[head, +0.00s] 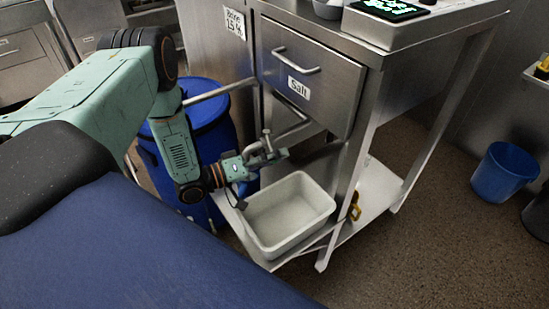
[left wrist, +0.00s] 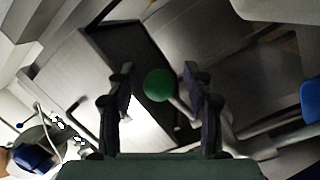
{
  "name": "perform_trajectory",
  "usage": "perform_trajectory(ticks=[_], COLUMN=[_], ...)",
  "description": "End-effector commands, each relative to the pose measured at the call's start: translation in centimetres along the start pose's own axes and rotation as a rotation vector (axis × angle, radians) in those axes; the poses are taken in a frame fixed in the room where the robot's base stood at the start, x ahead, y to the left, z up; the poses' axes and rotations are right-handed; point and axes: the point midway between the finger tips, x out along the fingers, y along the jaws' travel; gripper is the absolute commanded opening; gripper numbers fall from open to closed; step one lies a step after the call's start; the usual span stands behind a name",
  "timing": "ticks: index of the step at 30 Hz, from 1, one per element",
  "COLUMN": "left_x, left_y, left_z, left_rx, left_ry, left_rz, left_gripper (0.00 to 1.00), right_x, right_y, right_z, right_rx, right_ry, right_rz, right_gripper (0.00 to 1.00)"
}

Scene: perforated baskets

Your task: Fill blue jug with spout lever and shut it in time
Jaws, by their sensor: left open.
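My left gripper (head: 268,150) is open in front of the steel unit, below the Salt drawer and above the white tub. In the left wrist view a green ball knob (left wrist: 159,85) on a thin metal rod shows between the open fingers (left wrist: 160,110); it may be the spout lever. I cannot tell whether the fingers touch it. No spout is clearly seen. No blue thing in view can be told for sure as the jug; a blurred blue shape (left wrist: 36,158) shows at the lower left of the wrist view. My right gripper is not in view.
A white tub (head: 262,243) stands on the low shelf under my gripper. A large blue barrel (head: 207,123) is behind my left forearm. The Salt drawer (head: 322,75) is above. A blue bucket (head: 505,172) stands on the floor at right, with bare floor before it.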

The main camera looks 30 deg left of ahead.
Motion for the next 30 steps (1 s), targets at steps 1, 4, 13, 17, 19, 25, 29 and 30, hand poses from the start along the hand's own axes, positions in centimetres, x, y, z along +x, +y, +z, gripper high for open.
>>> perform_trajectory(ticks=[1, 4, 13, 17, 19, 25, 29, 30], left_x=[-0.03, -0.05, -0.06, -0.06, -0.07, -0.08, -0.08, -0.08], left_y=[0.05, 0.06, 0.05, 0.04, 0.04, 0.04, 0.03, 0.04], left_z=[0.03, 0.03, 0.02, 0.02, 0.02, 0.03, 0.04, 0.04], left_rx=[0.0, 0.0, 0.0, 0.0, 0.0, -0.001, -0.001, -0.001], left_ry=[0.0, 0.0, 0.0, 0.0, 0.0, 0.0, 0.0, 0.0], left_rz=[0.001, 0.001, 0.001, 0.001, 0.001, 0.001, 0.001, 0.001], left_gripper=[0.52, 0.46, 0.21, 0.1, 0.04, 0.0, 0.0, 0.0], right_x=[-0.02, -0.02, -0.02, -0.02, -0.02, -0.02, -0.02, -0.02], right_y=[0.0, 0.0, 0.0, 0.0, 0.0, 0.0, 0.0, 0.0], right_z=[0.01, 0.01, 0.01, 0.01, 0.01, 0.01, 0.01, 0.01], right_rx=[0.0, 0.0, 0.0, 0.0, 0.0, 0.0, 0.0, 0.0], right_ry=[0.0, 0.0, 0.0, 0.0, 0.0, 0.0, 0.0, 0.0], right_rz=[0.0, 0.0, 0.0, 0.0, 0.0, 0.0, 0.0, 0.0], right_gripper=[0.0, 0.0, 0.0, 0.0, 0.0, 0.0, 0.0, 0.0])
